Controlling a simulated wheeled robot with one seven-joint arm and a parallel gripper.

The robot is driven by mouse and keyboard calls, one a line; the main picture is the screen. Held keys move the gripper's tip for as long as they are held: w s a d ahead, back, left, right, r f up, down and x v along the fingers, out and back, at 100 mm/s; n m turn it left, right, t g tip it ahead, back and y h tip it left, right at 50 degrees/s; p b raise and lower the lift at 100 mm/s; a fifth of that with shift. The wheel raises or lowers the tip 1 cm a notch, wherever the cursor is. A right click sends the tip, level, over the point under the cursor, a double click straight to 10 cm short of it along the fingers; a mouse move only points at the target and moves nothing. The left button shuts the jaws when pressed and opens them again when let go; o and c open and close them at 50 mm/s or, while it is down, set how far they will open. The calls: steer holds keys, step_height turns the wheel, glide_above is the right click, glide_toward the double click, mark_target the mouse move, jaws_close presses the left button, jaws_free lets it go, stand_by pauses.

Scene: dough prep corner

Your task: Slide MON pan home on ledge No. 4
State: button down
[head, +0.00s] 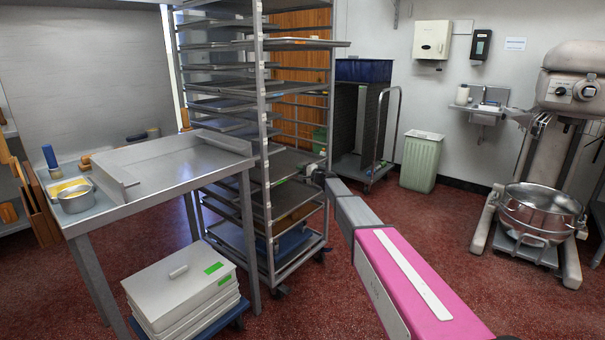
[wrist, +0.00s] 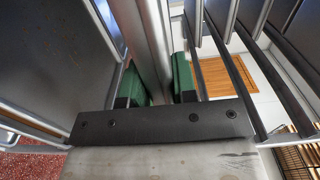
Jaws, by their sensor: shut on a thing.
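My gripper (head: 316,178) is at the right side of a tall metal rack (head: 262,130), at a middle-low level. In the head view a dark flat pan (head: 290,163) lies at this level, partly behind the rack upright and my gripper. I cannot read a MON label or a ledge number, and the far end of the held pan is hidden.
Several other pans fill the rack; one high pan (head: 292,44) sticks out to the right. A steel table (head: 165,165) stands close on the left, with lidded boxes (head: 180,285) below. A mixer (head: 560,140) is at right. Red floor between is clear.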

steer(key=shift+w+a, duration=0.3)
steer(key=shift+a, duration=0.1)
steer(key=c, duration=0.8)
jaws_free()
steer(key=v, duration=0.8)
